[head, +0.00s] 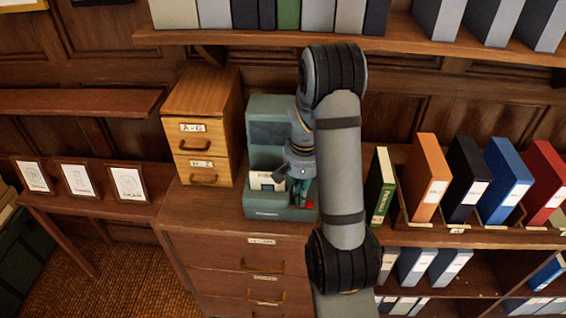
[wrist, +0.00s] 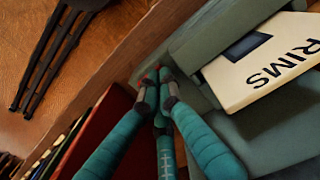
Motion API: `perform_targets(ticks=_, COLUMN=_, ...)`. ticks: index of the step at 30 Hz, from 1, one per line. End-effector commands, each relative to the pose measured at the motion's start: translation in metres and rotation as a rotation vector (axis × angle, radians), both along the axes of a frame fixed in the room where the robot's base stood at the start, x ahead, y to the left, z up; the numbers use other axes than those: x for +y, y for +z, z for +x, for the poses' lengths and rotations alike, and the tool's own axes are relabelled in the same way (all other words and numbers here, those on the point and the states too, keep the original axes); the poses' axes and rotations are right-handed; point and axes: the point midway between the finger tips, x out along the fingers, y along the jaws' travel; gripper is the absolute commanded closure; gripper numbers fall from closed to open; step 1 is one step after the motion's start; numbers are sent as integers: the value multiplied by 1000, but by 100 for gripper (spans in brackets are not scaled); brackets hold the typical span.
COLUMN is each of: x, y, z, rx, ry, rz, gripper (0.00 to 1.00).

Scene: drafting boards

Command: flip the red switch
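The teal-grey machine (head: 270,132) stands on the wooden cabinet top, with a cream card (head: 264,181) on its front; in the wrist view the card (wrist: 262,68) reads "RIMS". A small red part (head: 310,205), which seems to be the red switch, shows low on the machine's right side. My gripper (head: 302,196) is down at that spot. In the wrist view my gripper's teal fingers (wrist: 158,84) are drawn together, their tips beside the machine's edge. A bit of red (wrist: 148,75) shows right at the tips, mostly hidden by them. I cannot tell whether they touch it.
A wooden drawer box (head: 203,125) stands left of the machine. A green-black book (head: 380,187) and an orange binder (head: 427,180) stand to the right, with more binders beyond. A shelf (head: 260,38) of binders runs above. The cabinet front left of the machine is clear.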

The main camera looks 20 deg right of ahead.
Motion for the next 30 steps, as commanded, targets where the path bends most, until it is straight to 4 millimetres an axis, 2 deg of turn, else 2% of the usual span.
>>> perform_targets(ticks=4, x=0, y=-3, z=0, rx=0, ry=0, rz=0, gripper=100)
perform_targets(ticks=11, x=0, y=4, z=0, rx=-1, ry=0, rz=0, gripper=100)
perform_targets(ticks=30, x=0, y=60, z=0, rx=-1, ry=0, rz=0, gripper=100)
